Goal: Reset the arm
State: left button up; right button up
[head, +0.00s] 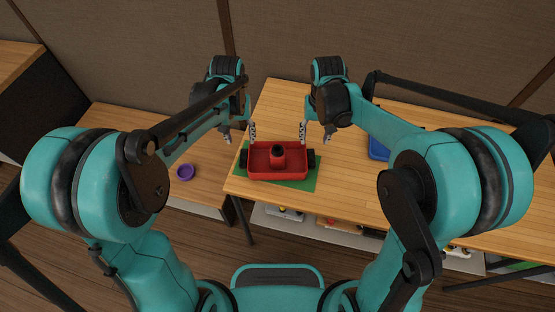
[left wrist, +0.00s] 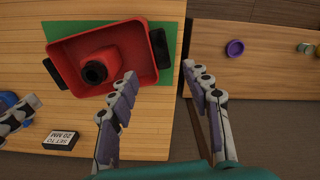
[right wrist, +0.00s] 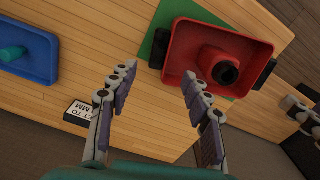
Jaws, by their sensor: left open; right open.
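My left gripper (head: 239,135) is open and empty at the left of a red tray (head: 262,176). My right gripper (head: 315,135) is open and empty at the tray's right. In the head view both hang near the tray's far corners, apart from its black side handles. The tray lies on a green mat (head: 306,185) and holds a red tube-like part with a dark round opening (head: 277,151). In the left wrist view the open fingers (left wrist: 159,74) show below the tray's right side. In the right wrist view the open fingers (right wrist: 158,73) show beside the tray's left corner.
A blue tray (right wrist: 28,62) with a teal piece stands on the wooden table (head: 345,190), partly hidden by my right arm in the head view. A small sign (left wrist: 61,140) reads "SET TO 20 MM". A purple bowl (head: 185,172) sits on a lower bench at left.

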pick_arm(q)
jog(key=s+a+t+b, duration=0.2)
jog(key=s+a+t, duration=0.1)
jog(key=s, duration=0.4)
jog(key=s+a+r+t+b, duration=0.1)
jog(key=s+a+t+b, duration=0.2)
jog(key=s, duration=0.5)
jog(key=shift+s+a+r+t, duration=0.25)
jog(key=shift+s+r+t, duration=0.05)
jog(key=shift+t, duration=0.2)
pick_arm(e)
jog(key=s+d+r+t, duration=0.1)
jog(key=s+d+t, duration=0.2)
jog(key=s, duration=0.4)
jog(key=s+d+t, duration=0.3)
jog(key=s+t, duration=0.1)
jog(key=s, duration=0.4)
jog(key=shift+s+d+r, duration=0.25)
jog(key=shift+s+r, duration=0.05)
jog(key=shift+r, duration=0.1)
